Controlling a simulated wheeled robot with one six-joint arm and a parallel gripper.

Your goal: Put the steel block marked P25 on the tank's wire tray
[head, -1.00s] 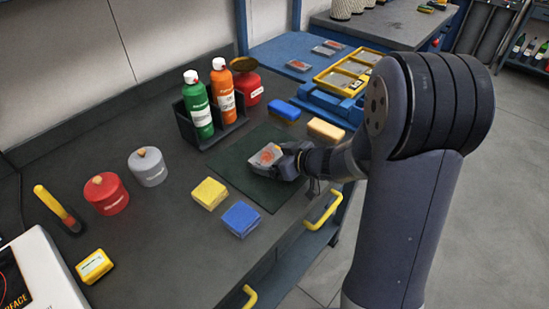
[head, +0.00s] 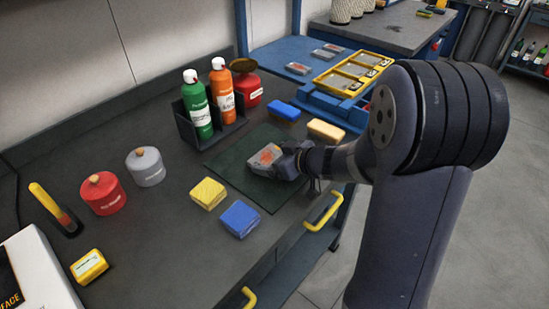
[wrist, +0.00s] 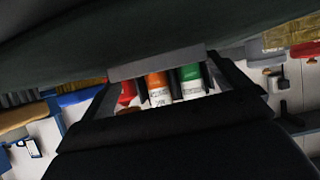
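A grey steel block (head: 264,156) with an orange-red mark on top is at the dark green mat (head: 237,182). Its marking is too small to read. My gripper (head: 284,158) reaches it from the right, low over the mat. In the wrist view, which is upside down, a grey block face (wrist: 157,63) lies between my two fingertips (wrist: 160,72), against the mat. I see no clear gap at its ends, but cannot tell whether the fingers press on it. I cannot make out a tank or its wire tray for certain.
A yellow divided tray (head: 352,76) stands at the back. More steel blocks (head: 299,68) lie on the blue bench. A caddy (head: 191,130) with green and orange bottles stands behind the mat. Yellow (head: 208,194) and blue (head: 240,219) boxes lie in front of it.

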